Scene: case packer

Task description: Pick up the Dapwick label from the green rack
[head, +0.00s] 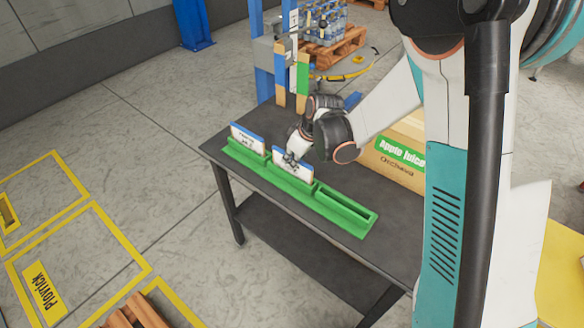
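The green rack (345,210) lies along the front edge of a dark table and has a row of slots. A white label with a blue top edge (248,138) stands in the far-left slot. A second, similar label (293,168) stands in the middle slot. The near-right slot is empty. The print on both labels is too small to read, so I cannot tell which is Dapwick. My gripper (291,157) is at the top edge of the middle label, pointing down. Its fingers are small and partly overlap the label, so I cannot tell whether they grip it.
A blue post with coloured strips (282,75) rises at the table's far end. Yellow-marked floor areas (85,262) lie to the left.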

